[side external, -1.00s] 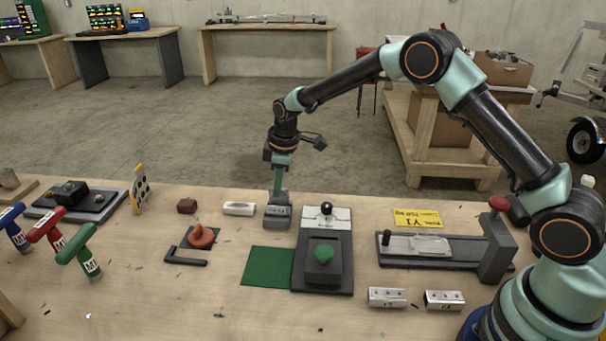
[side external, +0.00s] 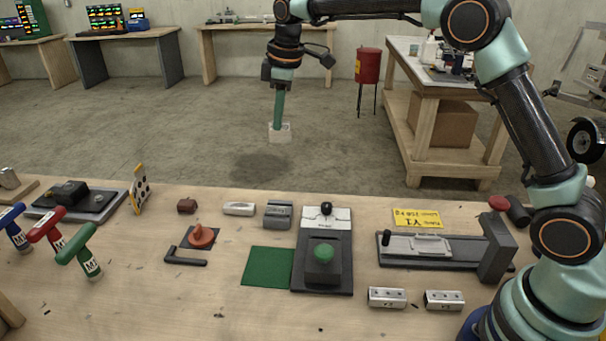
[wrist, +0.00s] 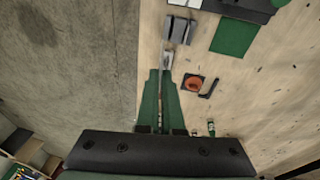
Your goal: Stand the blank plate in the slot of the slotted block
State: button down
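The slotted block (side external: 277,215), grey, stands on the bench left of the dark base with the green knob. Its top is clear, and no plate shows standing in it. My gripper (side external: 279,124) is raised well above and beyond the bench's far edge in the side view. It is shut on a small pale plate, the blank plate (side external: 286,135), which hangs upright below the fingertips. In the wrist view my green fingers (wrist: 160,72) point towards the block (wrist: 180,28). The plate is hard to separate from the pale things behind it there.
A green mat (side external: 267,266) and an orange disc (side external: 202,235) lie nearer the camera.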

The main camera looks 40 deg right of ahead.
jog(key=s+d+f+m, duration=0.1)
jog(key=s+d+m, duration=0.15)
jog(key=s, duration=0.65)
jog(key=s+d+f+m, duration=0.2)
jog(key=s+d, duration=0.1)
jog(key=s, duration=0.6)
jog(key=s+a+r, duration=0.1)
jog(key=s+a, duration=0.1)
jog(key=a, duration=0.7)
jog(key=s+a+r, duration=0.2)
jog(key=a, duration=0.7)
jog(key=shift+n+g+y, duration=0.3)
jog(key=shift+n+g, duration=0.05)
jog(key=shift+g, duration=0.05)
jog(key=shift+s+d+f, duration=0.1)
jog(key=shift+f, duration=9.85)
jog(key=shift+f, duration=0.1)
jog(key=c, duration=1.4)
grip_release()
jog(key=o, duration=0.3)
jog(key=shift+o, duration=0.2)
